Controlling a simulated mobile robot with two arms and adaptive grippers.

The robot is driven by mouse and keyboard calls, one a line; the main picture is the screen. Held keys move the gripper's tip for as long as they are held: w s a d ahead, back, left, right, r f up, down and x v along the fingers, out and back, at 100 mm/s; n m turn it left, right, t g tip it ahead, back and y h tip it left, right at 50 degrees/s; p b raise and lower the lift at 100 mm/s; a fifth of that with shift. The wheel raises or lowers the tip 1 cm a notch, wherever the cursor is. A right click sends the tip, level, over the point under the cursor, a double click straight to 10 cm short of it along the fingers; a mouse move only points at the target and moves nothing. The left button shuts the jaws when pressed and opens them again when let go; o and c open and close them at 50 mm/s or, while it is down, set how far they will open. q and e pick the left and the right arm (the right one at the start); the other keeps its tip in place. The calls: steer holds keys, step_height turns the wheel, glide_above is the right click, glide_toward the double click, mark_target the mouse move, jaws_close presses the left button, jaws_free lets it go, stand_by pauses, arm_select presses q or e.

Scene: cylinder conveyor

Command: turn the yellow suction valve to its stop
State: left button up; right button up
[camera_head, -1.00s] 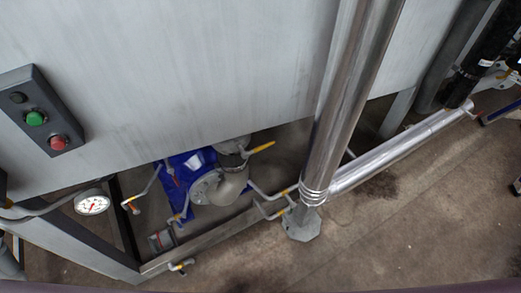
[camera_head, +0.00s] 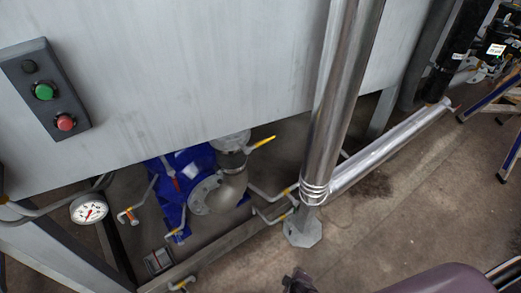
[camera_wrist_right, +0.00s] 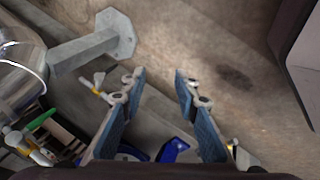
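A yellow valve handle (camera_head: 264,142) sticks out to the right of the pipe elbow on the blue pump (camera_head: 205,185), under the grey tank, in the head view. I cannot tell it for certain from the other yellow-marked valves as the suction valve. My right gripper (camera_wrist_right: 159,78) is open and empty in the right wrist view, its two blue-padded fingers apart above the floor. In the head view a dark part of it (camera_head: 298,283) shows at the bottom edge, well below and apart from the handle. My left gripper is not in view.
A shiny vertical pipe (camera_head: 340,90) on a floor foot (camera_head: 303,232) stands right of the pump. A long silver pipe (camera_head: 390,145) runs off to the right. A gauge (camera_head: 89,209) and a button box (camera_head: 46,90) are at left.

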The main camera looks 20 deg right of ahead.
steer(key=w+a+r+n+t+h+b, duration=0.1)
steer(key=w+r+n+t+b, duration=0.25)
steer(key=w, duration=0.95)
steer(key=m+t+h+b, duration=0.1)
steer(key=t+h+b, duration=0.5)
steer(key=t+b, duration=0.3)
glide_toward(266, 139)
steer(key=w+f, duration=0.1)
steer(key=w, duration=0.1)
steer(key=x, duration=0.8)
steer(key=shift+s+d+r, duration=0.15)
steer(key=shift+d, duration=0.2)
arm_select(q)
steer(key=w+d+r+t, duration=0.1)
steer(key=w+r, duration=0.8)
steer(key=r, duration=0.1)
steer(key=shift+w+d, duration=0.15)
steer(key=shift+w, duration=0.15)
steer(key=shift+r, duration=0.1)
arm_select(e)
jaws_close()
